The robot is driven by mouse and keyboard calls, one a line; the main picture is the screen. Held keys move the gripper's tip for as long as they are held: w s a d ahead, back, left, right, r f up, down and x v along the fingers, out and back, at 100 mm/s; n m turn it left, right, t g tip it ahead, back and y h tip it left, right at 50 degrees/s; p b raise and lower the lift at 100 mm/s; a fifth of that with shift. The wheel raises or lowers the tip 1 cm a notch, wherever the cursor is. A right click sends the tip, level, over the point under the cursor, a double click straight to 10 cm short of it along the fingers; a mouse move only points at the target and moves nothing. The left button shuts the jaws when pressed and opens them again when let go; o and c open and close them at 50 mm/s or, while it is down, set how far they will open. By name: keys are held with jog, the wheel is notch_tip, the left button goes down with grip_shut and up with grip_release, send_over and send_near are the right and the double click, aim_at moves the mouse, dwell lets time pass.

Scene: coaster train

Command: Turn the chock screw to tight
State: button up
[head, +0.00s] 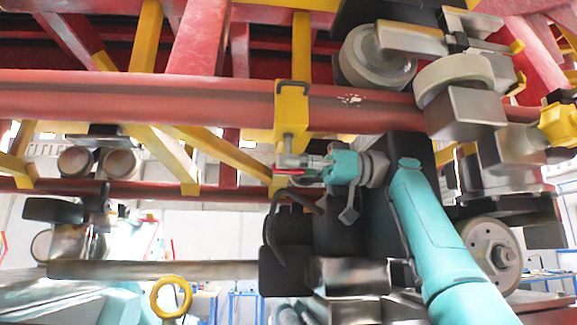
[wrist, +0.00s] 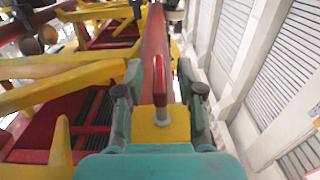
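The yellow chock (head: 291,108) is clamped on the red tube rail, with a metal screw (head: 288,143) coming out of its underside. The screw's red handle (head: 288,172) sits low, by my gripper (head: 305,163). In the wrist view the red handle (wrist: 159,78) stands up in the middle, before the yellow chock (wrist: 160,126). My gripper's two fingers (wrist: 159,88) are spread, one on each side of the handle, with gaps showing on both sides. In the head view my fingers partly cover the handle and screw end.
The red rail (head: 130,97) runs across above my gripper, with yellow braces (head: 160,155) behind it. Wheel assemblies (head: 378,57) hang at the upper right. A dark block with a cable (head: 287,245) lies just below my gripper. A yellow ring (head: 171,296) is at the lower left.

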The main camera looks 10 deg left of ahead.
aim_at(304, 167)
jog(key=v, duration=0.7)
jog(key=shift+d, duration=0.25)
jog(key=shift+w, duration=0.15)
